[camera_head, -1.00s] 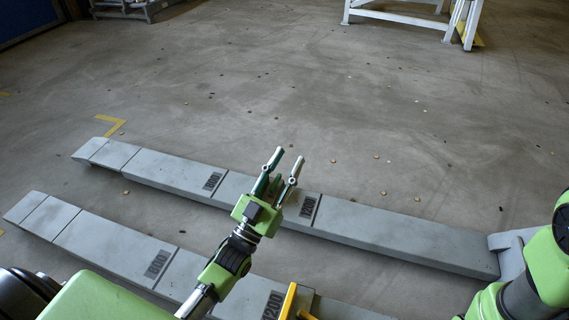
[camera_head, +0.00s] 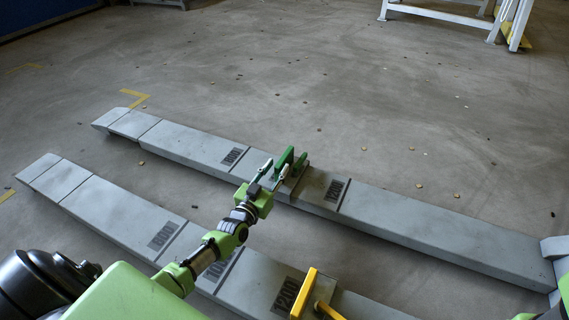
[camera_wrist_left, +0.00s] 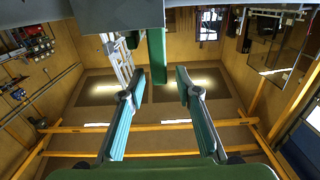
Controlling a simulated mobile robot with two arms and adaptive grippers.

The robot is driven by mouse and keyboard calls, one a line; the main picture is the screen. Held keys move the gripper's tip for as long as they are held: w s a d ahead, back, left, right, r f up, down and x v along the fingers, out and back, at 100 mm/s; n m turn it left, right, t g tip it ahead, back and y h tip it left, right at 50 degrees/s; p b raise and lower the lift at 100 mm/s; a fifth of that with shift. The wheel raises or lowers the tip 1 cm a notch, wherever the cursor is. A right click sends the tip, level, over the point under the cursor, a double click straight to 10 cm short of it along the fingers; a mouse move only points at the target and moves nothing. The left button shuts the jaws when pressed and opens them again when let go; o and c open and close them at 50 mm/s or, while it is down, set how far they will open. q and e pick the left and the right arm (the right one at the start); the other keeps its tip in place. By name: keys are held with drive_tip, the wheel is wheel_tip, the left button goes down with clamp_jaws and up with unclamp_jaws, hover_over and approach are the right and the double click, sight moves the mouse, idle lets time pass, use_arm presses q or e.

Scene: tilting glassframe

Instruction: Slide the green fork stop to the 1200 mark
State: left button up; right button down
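The green fork stop (camera_head: 284,163) stands upright across the far grey fork (camera_head: 420,221), left of that fork's 1200 mark (camera_head: 335,191) and right of another mark (camera_head: 233,157). The fork face right under the stop is partly hidden. My left gripper (camera_head: 276,168) is at the near side of the stop, its fingers apart and pointing at it. In the left wrist view the two fingers (camera_wrist_left: 160,75) are spread, with the green stop (camera_wrist_left: 157,55) upright between and beyond their tips. I cannot tell whether they touch it. My right gripper is out of view.
The near fork (camera_head: 110,207) runs parallel, with its own marks. A yellow stop (camera_head: 305,293) stands on it just right of its 1200 mark (camera_head: 287,293). The concrete floor beyond the far fork is free except for small scattered bits. A white frame (camera_head: 450,22) stands far back.

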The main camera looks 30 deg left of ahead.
sight(284, 156)
use_arm(q)
drive_tip(key=w+b, duration=0.1)
drive_tip(key=w, duration=0.2)
drive_tip(key=w+b, duration=0.1)
drive_tip(key=w, duration=0.1)
drive_tip(key=shift+a+f+b, duration=0.15)
drive_tip(key=shift+f+b, duration=0.1)
drive_tip(key=shift+b, duration=0.1)
drive_tip(key=shift+w+r+b, duration=0.2)
drive_tip(key=shift+w+b, duration=0.15)
drive_tip(key=shift+w, duration=0.45)
clamp_jaws()
